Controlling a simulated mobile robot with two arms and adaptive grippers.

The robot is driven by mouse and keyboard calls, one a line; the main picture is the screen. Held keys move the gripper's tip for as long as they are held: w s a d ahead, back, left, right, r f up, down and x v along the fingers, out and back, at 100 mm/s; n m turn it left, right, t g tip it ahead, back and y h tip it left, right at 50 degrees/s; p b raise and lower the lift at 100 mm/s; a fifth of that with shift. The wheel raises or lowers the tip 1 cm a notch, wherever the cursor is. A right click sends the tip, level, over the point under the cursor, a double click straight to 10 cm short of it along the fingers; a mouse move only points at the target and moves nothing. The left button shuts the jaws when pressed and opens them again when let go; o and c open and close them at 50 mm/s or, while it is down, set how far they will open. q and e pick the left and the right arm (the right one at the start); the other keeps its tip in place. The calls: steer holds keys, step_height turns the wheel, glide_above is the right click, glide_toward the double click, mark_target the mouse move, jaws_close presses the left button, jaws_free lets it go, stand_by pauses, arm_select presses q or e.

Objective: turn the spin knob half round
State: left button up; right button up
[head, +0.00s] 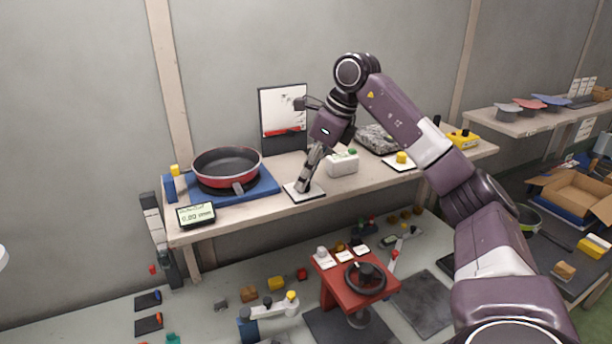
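My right arm reaches in from the right, and my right gripper (304,187) points down at a small white plate (317,194) with a dark edge, at the front of the shelf. The fingers look close together at the plate's middle. I cannot make out a spin knob there; anything between or under the fingers is hidden by them. A second white plate (391,164) with a yellow knob (402,157) lies further right on the shelf, apart from the gripper. My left gripper is not in view.
A red pan (227,168) sits on a blue base (262,188), left of the gripper, with a small display (196,214) in front. A white box with a green button (342,164) stands close to the right. Below are a red stand with a black handwheel (365,279) and several small parts.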

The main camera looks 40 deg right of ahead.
jaws_close()
steer(key=shift+m, duration=0.3)
